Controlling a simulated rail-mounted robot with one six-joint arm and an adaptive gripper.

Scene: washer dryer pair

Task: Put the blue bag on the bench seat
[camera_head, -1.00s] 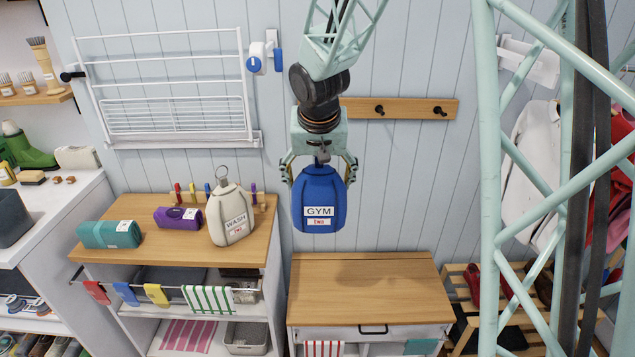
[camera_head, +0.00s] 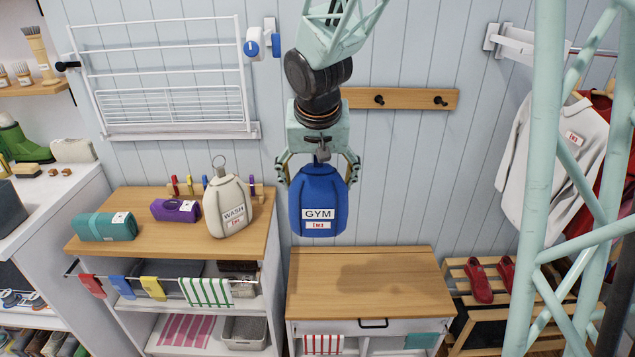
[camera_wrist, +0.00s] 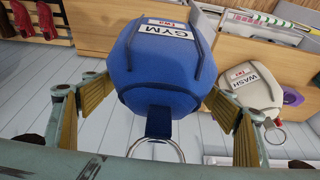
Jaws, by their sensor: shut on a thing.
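The blue bag (camera_head: 318,203), labelled GYM, hangs upright in the air from my gripper (camera_head: 318,178). My gripper is shut on it, with fingers on both sides of its upper part. In the wrist view the blue bag (camera_wrist: 165,65) fills the middle between the fingers, and its strap and metal ring (camera_wrist: 155,148) lie toward the palm. The bench seat (camera_head: 375,290) appears to be the light wooden top of the low white cabinet below the bag. Its top is bare, with a shadow on it, and there is a gap between bag and top.
The taller wooden counter (camera_head: 145,230) at left carries a cream WASH bag (camera_head: 226,212), a purple roll (camera_head: 176,210) and a teal roll (camera_head: 104,227). A hook rail (camera_head: 400,99) is on the wall behind. A slatted rack with red shoes (camera_head: 480,282) stands at right.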

